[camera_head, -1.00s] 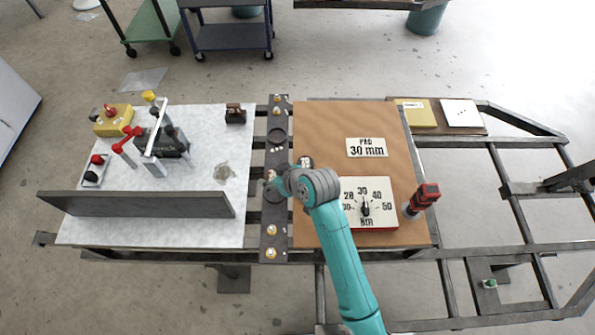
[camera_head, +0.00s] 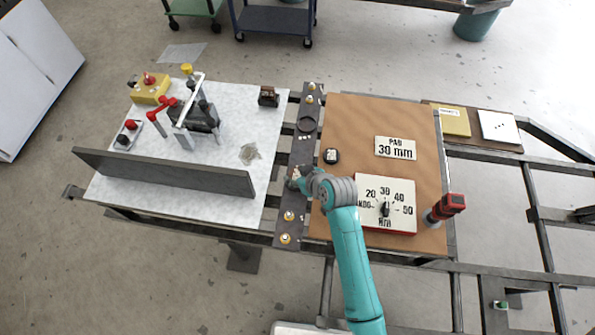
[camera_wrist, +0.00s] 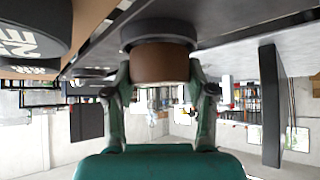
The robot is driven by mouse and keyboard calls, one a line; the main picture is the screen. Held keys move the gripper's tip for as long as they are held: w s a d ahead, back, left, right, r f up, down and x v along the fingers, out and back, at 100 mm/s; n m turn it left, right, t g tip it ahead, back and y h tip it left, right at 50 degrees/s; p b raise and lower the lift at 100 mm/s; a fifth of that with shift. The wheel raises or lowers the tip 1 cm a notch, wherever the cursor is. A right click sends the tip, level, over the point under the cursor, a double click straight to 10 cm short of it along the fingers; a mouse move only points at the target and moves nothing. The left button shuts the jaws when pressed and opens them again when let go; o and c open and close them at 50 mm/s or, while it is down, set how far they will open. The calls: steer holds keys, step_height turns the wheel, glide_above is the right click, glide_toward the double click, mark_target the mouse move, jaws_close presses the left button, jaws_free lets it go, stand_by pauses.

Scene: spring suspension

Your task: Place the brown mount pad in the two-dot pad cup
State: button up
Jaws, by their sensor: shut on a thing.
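My gripper (camera_wrist: 160,95) is shut on the brown mount pad (camera_wrist: 160,62), with one finger on each side in the wrist view. A wider dark round rim (camera_wrist: 158,30) meets the pad's far end; I cannot tell how deep the pad sits in it. In the head view my gripper (camera_head: 294,183) is low over the dark metal strip (camera_head: 284,220) between the two boards, and the pad is hidden there. A round dark cup (camera_head: 307,124) with small white dots beside it shows farther up the strip. The spot under my gripper is covered, so its dots cannot be read.
A black labelled round pad (camera_head: 331,156) stands close to the right of my gripper. Brass knobs (camera_head: 289,216) line the strip. A grey bar (camera_head: 165,172) stands left.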

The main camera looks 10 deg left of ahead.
steer(key=shift+o, duration=0.2)
steer(key=shift+s+d+f, duration=0.15)
steer(key=shift+s+f, duration=0.05)
steer(key=shift+f, duration=1)
steer(key=shift+c, duration=0.3)
steer(key=o, duration=1)
steer(key=shift+s, duration=0.1)
steer(key=o, duration=0.5)
steer(key=shift+f, duration=0.2)
steer(key=v, duration=0.8)
steer(key=w+r+v, duration=0.1)
steer(key=v, duration=0.3)
steer(key=shift+s+a, duration=0.1)
steer(key=shift+a, duration=0.1)
